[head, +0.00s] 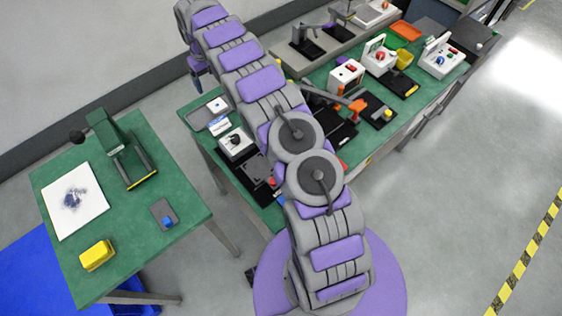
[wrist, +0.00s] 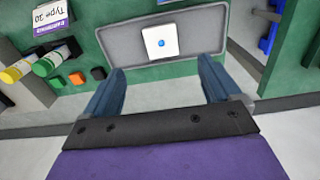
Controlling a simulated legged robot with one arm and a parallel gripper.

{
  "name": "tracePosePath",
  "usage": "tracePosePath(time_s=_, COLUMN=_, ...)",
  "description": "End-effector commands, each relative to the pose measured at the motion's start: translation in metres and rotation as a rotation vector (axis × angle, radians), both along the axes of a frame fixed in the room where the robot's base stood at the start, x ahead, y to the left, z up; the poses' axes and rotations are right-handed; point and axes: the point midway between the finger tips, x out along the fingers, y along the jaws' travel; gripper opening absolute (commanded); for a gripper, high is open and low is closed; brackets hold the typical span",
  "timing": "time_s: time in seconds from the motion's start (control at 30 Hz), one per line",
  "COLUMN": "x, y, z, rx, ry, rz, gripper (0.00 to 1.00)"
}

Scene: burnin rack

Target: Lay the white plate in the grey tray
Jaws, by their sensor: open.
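The white plate (wrist: 161,42) is a small square with a blue dot at its middle. In the head view the plate (head: 217,104) and tray (head: 198,119) show near the left end of the long green bench. My gripper (wrist: 161,66) is open and empty, its two blue fingers apart on the near side of the plate, not touching it. In the head view my gripper (head: 196,84) hangs at the upper left, partly hidden by my arm.
In the head view, a separate green table (head: 140,225) at left bears a yellow block (head: 97,256) and a green press (head: 120,150).

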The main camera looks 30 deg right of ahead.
Motion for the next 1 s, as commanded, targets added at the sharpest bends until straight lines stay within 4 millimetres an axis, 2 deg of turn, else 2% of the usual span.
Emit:
tracePosePath(time_s=0.17, x=-0.025, y=-0.009, z=0.041, rx=-0.031, ry=0.010, rz=-0.028, gripper=0.90)
tracePosePath(time_s=0.3, x=-0.055, y=-0.017, z=0.078, rx=-0.053, ry=0.018, rz=-0.060, gripper=0.90)
tracePosePath(time_s=0.47, x=-0.096, y=-0.023, z=0.114, rx=-0.071, ry=0.037, rz=-0.094, gripper=0.90)
tracePosePath(time_s=0.7, x=-0.169, y=-0.027, z=0.161, rx=-0.081, ry=0.057, rz=-0.143, gripper=0.90)
tracePosePath(time_s=1.0, x=-0.274, y=-0.025, z=0.197, rx=-0.072, ry=0.082, rz=-0.188, gripper=0.90)
